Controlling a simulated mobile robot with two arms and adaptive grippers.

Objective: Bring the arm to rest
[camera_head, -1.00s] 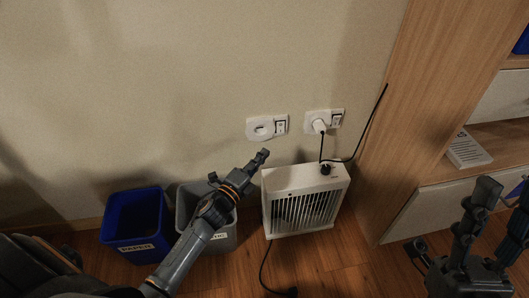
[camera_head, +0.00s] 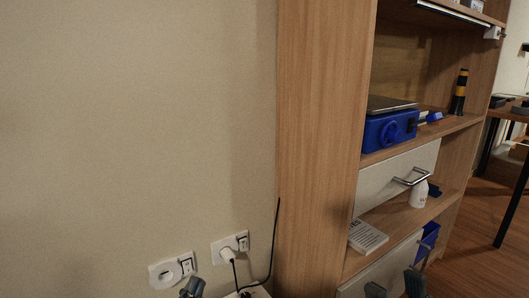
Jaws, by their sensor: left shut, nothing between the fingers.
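My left gripper (camera_head: 192,288) shows only as a dark tip at the bottom edge, in front of the wall below the left socket. It is shut with nothing in it. My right gripper (camera_head: 396,288) shows only as dark parts at the bottom edge, in front of the shelf unit's lower part. Most of both arms is out of the picture, and I cannot tell how far the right fingers are apart.
A socket plate (camera_head: 173,270) and another with a plugged-in white plug (camera_head: 228,254) are on the wall. A wooden shelf unit (camera_head: 320,130) holds a blue scale (camera_head: 390,128), a white bottle (camera_head: 419,194) and a white box (camera_head: 367,237). A table (camera_head: 508,112) stands at right.

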